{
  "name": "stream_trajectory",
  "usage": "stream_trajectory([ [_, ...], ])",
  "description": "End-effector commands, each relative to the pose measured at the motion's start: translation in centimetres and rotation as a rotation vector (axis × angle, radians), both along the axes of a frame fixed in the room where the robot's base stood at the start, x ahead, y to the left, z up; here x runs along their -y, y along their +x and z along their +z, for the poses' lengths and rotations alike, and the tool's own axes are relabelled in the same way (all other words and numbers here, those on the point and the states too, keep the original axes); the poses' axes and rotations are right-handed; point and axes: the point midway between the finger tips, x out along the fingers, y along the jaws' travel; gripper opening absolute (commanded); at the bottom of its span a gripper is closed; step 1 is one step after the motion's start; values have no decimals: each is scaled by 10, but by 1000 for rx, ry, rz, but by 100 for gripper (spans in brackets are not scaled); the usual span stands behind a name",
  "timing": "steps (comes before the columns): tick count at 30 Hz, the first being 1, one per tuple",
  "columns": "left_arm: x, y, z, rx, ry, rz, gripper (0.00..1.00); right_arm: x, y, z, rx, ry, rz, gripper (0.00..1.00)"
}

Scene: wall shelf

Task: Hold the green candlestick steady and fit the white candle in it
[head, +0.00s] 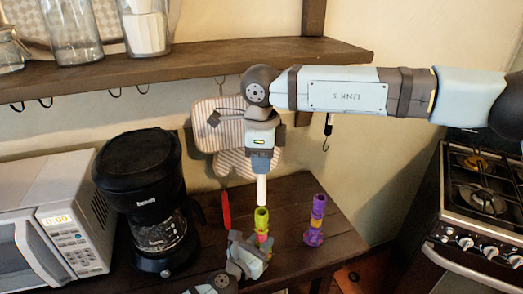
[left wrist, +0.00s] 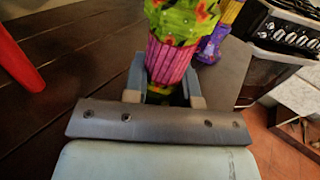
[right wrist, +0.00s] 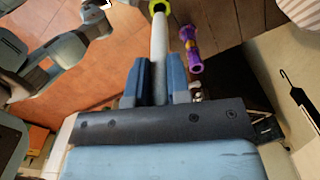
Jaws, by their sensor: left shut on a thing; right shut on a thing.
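The green candlestick (head: 262,218) stands upright on the dark wooden table, with a green top and a pink section. My left gripper (head: 259,252) is shut on it low down. In the left wrist view, its pink part (left wrist: 166,60) rises between the fingers. The white candle (head: 261,190) points down from my right gripper (head: 261,173), which is shut on its upper part. Its lower end is at or just above the candlestick's top. In the right wrist view, the candle (right wrist: 160,45) lines up with the green rim (right wrist: 160,7); I cannot tell if it has entered.
A purple candlestick (head: 316,220) with a yellow band stands to the right. A red object (head: 226,209) is behind left. A black coffee maker (head: 145,200) and a microwave (head: 55,215) stand left. A wall shelf (head: 190,62) with jars is above; the stove (head: 480,200) is right.

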Motion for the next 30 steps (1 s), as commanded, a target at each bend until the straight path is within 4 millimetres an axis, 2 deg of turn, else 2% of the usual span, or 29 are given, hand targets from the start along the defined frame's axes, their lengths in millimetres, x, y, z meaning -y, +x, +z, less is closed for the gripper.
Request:
stream_trajectory([
  [8, 0, 0, 0, 0, 0, 0, 0, 0, 0, -18, 0, 1, 1, 0],
  [30, 0, 0, 0, 0, 0, 0, 0, 0, 0, -18, 1, 1, 0, 0],
])
